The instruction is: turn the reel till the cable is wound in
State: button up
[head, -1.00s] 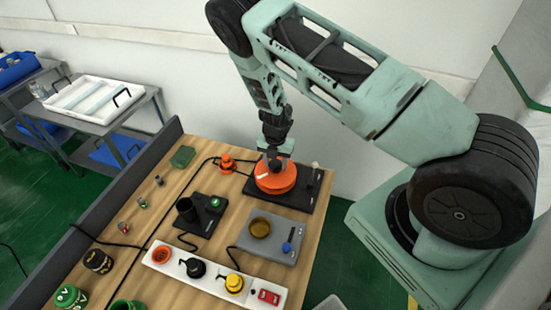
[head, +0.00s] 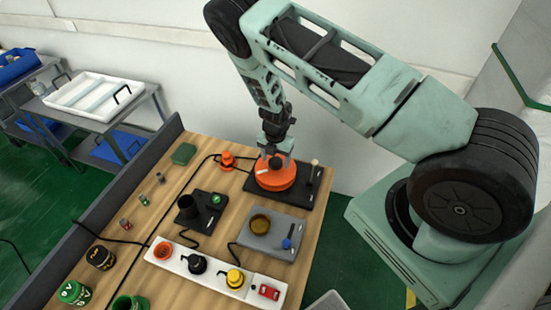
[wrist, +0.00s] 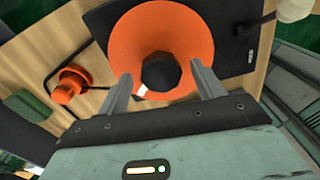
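The orange reel (head: 270,182) lies flat on a black base plate (head: 300,198) at the far right of the table. In the wrist view the reel (wrist: 185,35) has a dark faceted knob (wrist: 161,72) at its centre and a small white mark near it. My gripper (wrist: 163,88) is open, with one finger on each side of the knob and gaps visible. In the head view my gripper (head: 274,155) is over the reel and hides most of the knob. The black cable (head: 212,157) runs on the table past an orange plug-like piece (head: 227,160), also in the wrist view (wrist: 70,85).
A white strip with coloured pieces (head: 210,273), a grey plate with a brass cup (head: 272,234) and a black stand (head: 201,211) are nearer on the table. A dark raised edge (head: 125,190) bounds the left side. A light peg (head: 314,163) stands beside the reel.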

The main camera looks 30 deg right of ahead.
notch_tip(320, 180, up, 12)
notch_tip(320, 180, up, 5)
send_over(276, 161)
jog(key=shift+r+p, duration=0.2)
jog(key=shift+p, duration=0.1)
dwell(0.6)
